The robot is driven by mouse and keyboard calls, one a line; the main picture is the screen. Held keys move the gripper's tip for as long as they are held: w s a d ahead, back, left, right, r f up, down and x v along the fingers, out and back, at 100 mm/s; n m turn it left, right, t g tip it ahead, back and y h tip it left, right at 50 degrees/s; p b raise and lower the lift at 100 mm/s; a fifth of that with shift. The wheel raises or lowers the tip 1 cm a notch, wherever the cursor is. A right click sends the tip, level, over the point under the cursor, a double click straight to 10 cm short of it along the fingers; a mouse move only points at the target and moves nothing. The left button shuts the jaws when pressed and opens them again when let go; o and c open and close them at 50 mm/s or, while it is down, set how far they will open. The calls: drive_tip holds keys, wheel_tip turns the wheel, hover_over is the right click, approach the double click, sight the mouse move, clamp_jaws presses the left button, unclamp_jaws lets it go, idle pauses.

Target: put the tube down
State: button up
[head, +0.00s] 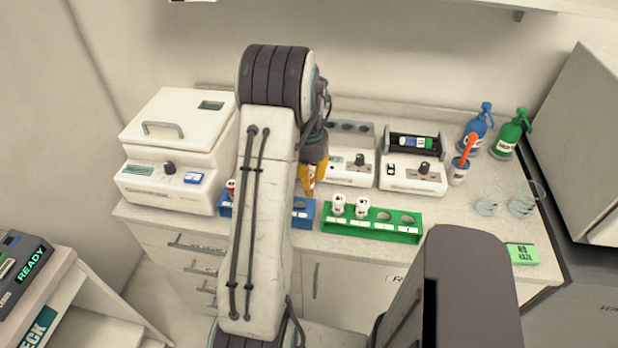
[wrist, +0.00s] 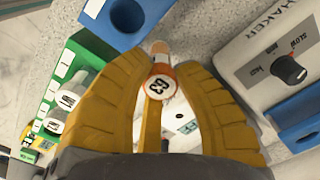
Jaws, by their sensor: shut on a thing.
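My gripper (wrist: 158,78) has its yellow fingers closed around a tube (wrist: 160,83) with an orange and white end marked 63. In the head view my gripper (head: 313,172) hangs past my arm, above the counter behind the blue rack (head: 307,219). The blue rack (wrist: 101,42) also shows in the wrist view at the top, with an empty hole beside the tube. The tube appears to be outside the rack. A red-marked tube (head: 231,187) stands at the blue rack's left end. My arm hides the middle of this rack.
A green rack (head: 372,233) with two white-capped tubes and empty holes stands right of the blue rack. A lidded white machine (head: 168,150) is at left. Two white devices stand behind the racks. Bottles (head: 510,135) and glass beakers (head: 488,204) are at right.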

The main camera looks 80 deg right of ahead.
drive_tip(key=shift+f, duration=0.6)
drive_tip(key=shift+f, duration=0.2)
drive_tip(key=o, duration=0.9)
drive_tip(key=shift+r, duration=0.2)
